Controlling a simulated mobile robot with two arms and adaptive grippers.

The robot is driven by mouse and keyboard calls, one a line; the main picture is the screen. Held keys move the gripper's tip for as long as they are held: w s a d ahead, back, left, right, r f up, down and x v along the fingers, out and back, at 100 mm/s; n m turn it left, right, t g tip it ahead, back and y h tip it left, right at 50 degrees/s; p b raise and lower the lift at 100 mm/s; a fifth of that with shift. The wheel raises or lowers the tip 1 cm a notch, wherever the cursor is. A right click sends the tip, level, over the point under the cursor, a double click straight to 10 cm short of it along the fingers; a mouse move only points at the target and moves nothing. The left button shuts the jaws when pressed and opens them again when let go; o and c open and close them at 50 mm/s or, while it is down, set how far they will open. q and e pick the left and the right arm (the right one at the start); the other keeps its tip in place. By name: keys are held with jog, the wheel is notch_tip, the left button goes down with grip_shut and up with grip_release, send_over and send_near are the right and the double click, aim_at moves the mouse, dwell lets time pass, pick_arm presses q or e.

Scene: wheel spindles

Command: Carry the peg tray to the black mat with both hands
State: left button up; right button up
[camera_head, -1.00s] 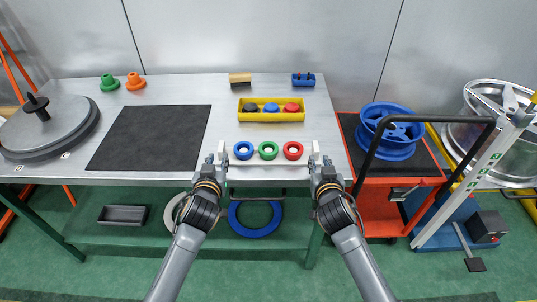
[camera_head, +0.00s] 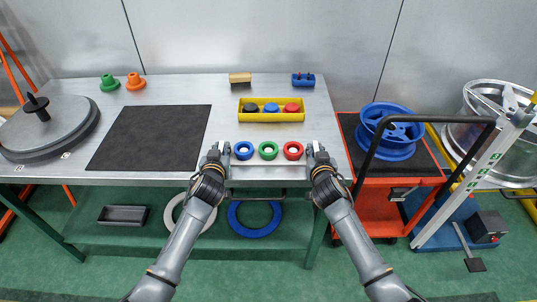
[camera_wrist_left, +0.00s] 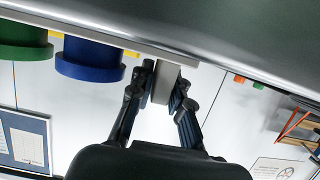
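The peg tray is a pale tray (camera_head: 268,172) at the front edge of the metal table, with blue (camera_head: 244,151), green (camera_head: 268,151) and red (camera_head: 293,151) rings in a row. The black mat (camera_head: 152,137) lies flat and empty to its left. My left gripper (camera_head: 221,151) is at the tray's left end. In the left wrist view its fingers (camera_wrist_left: 164,84) close against both sides of the pale end handle (camera_wrist_left: 166,80). My right gripper (camera_head: 314,152) is at the tray's right end; its fingers are too small to judge.
A yellow tray (camera_head: 271,116) with black, blue and red pieces stands behind the peg tray. A grey round plate (camera_head: 48,125) is left of the mat. Green (camera_head: 109,82) and orange (camera_head: 134,81) parts stand at the back. The table between tray and mat is clear.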

pick_arm(q)
grip_shut()
pick_arm(e)
grip_shut()
